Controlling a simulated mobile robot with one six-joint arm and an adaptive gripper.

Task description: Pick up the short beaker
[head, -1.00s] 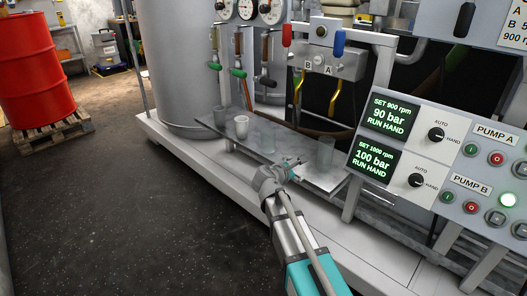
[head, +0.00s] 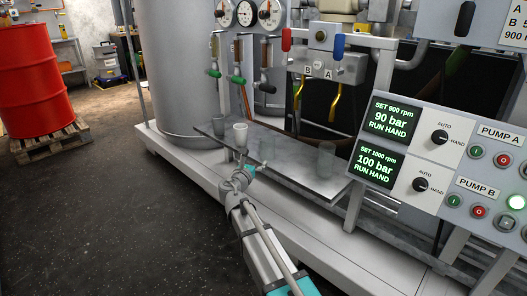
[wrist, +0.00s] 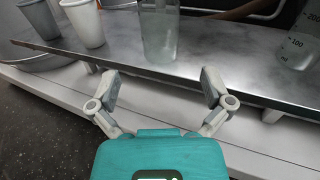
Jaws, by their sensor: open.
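Two clear glass vessels stand on the grey shelf (head: 290,165). One (head: 266,149) is at the middle and shows faintly in the head view. The other (head: 325,159) is at the right. In the wrist view the middle glass (wrist: 159,38) is straight ahead between my fingers, and the right one (wrist: 298,45) bears ml marks. Their tops are cut off there, so I cannot tell which is the short beaker. My gripper (wrist: 162,88) is open and empty, at the shelf's front edge, short of the middle glass. It also shows in the head view (head: 246,172).
A white cup (head: 240,136) and a greyish cup (head: 218,129) stand left of the middle glass. A large grey tank (head: 180,70) and valves rise behind. A control panel (head: 440,160) is at the right. The dark floor (head: 110,220) is clear at the left.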

